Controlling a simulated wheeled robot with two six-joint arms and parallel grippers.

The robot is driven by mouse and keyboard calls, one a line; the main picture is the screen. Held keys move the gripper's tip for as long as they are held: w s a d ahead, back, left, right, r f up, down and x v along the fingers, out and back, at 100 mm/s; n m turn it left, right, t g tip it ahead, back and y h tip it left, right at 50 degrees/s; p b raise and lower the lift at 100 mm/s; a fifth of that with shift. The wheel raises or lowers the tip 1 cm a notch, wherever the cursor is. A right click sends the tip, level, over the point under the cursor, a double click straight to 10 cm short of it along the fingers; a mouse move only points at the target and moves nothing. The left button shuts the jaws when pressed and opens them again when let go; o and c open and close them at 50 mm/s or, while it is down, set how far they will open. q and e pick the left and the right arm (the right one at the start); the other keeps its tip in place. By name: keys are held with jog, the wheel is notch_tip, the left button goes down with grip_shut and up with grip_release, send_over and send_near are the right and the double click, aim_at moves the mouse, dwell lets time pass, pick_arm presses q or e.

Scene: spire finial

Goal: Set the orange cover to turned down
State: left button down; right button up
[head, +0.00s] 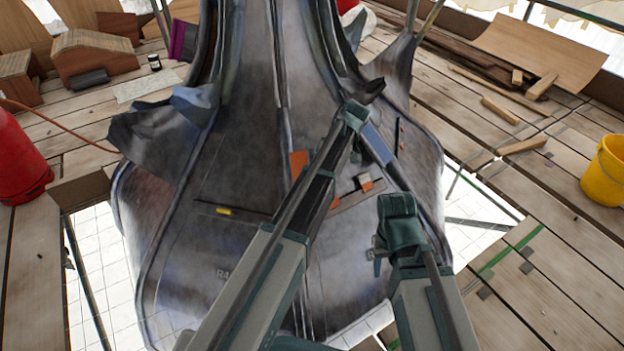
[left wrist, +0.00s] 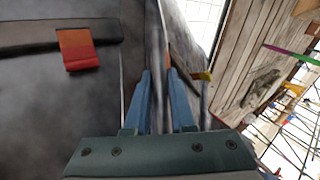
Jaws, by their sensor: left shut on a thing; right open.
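The left wrist view shows an orange-red flap (left wrist: 78,48) on a dark rail at upper left, apart from my fingers. Another orange piece (head: 299,163) shows partly behind my left arm. My left gripper (head: 382,150) is at the finial's right ridge; its blue fingers (left wrist: 160,85) are shut on a thin piece, mostly hidden, with an orange sliver at the fingertips. My right gripper (head: 398,212) is open and empty, lower right of the rail.
A yellow piece (head: 224,211) is on the finial's left face. Plank decking surrounds it, with open gaps beside it. A red cylinder (head: 18,160) is at left, a yellow bucket (head: 606,172) at right. Loose timber (head: 515,110) lies at the upper right.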

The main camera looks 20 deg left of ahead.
pick_arm(q)
jog(key=c, duration=0.8)
grip_release()
jog(key=shift+o, duration=0.2)
